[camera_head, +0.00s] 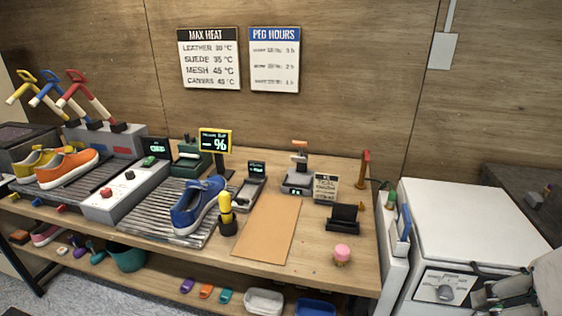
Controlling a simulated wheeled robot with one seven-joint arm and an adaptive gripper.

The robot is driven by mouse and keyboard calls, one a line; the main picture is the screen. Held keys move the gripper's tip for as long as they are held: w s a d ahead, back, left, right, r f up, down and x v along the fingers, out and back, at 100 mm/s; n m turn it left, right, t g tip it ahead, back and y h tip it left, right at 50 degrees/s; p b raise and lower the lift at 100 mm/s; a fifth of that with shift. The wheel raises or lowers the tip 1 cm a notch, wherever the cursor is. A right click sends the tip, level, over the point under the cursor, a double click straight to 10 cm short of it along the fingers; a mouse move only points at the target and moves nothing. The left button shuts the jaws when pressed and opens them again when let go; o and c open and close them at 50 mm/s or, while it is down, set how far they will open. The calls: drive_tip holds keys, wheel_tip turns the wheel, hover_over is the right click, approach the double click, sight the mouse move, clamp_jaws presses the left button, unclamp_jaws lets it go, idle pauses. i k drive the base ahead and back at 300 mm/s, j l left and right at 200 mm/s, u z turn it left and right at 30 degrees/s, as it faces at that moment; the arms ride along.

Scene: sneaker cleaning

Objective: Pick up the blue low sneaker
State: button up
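The blue low sneaker (196,206) has a white sole. It sits on the ribbed metal rack (150,224) in the middle-left of the bench, toe pointing down toward the front. A yellow-and-black bottle-like tool (226,216) stands close by its right side and overlaps it slightly in the picture. My gripper (484,288) is at the lower right, in front of the white cabinet, far from the sneaker. Its grey fingers show small and partly overlapping, so whether they are open is unclear. I see nothing held in it.
Orange (67,168) and yellow (32,160) sneakers sit on another rack at left. A grey control box (125,190) stands left of the blue sneaker, a green percent display (215,141) behind. A tan mat (267,229) lies bare at right. The white cabinet (470,222) stands beyond the bench.

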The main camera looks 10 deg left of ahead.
sight(189, 213)
drive_tip(key=i+j+z, duration=0.15)
drive_tip(key=j+z, duration=0.15)
drive_tip(key=j, duration=1.9)
drive_tip(key=k+j+z, duration=0.1)
drive_tip(key=j+z, duration=0.2)
drive_tip(key=j, duration=1.9)
